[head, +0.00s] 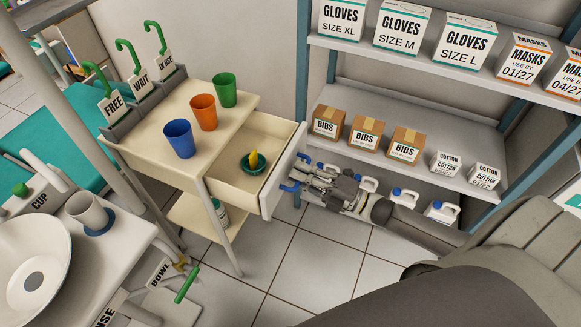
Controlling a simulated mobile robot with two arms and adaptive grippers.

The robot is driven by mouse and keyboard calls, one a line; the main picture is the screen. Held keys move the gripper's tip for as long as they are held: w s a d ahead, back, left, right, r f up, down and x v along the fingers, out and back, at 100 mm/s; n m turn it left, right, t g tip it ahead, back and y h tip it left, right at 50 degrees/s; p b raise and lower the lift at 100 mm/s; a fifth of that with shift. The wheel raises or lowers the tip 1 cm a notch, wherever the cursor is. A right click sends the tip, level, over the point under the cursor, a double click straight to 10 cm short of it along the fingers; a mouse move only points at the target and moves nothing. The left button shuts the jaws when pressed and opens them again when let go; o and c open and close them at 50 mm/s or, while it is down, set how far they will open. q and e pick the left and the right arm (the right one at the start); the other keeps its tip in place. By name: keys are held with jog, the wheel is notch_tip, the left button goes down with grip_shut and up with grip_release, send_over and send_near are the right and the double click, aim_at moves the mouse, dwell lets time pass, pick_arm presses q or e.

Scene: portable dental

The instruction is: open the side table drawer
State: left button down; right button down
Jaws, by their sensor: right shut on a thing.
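The cream side table (232,113) stands left of centre. Its drawer (278,136) is pulled out to the right, with its inside showing. A dark green bowl (248,168) with a yellow thing in it sits in the drawer. A blue handle (289,187) shows at the outer side of the drawer front. My right gripper (298,179) reaches in from the right and is shut on the drawer handle, partly hiding it. My left gripper is not in view.
Blue (179,139), orange (203,112) and green (225,90) cups stand on the table top. A shelf rack (385,105) with boxes stands behind my right arm, with white jugs (405,197) low down. Tiled floor (305,260) is clear in front.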

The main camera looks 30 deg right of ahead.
jog(key=shift+s+d+f, duration=0.1)
jog(key=shift+s+d, duration=0.05)
jog(key=shift+s, duration=0.05)
jog(key=c, duration=1.5)
grip_release()
jog(key=v, duration=1.2)
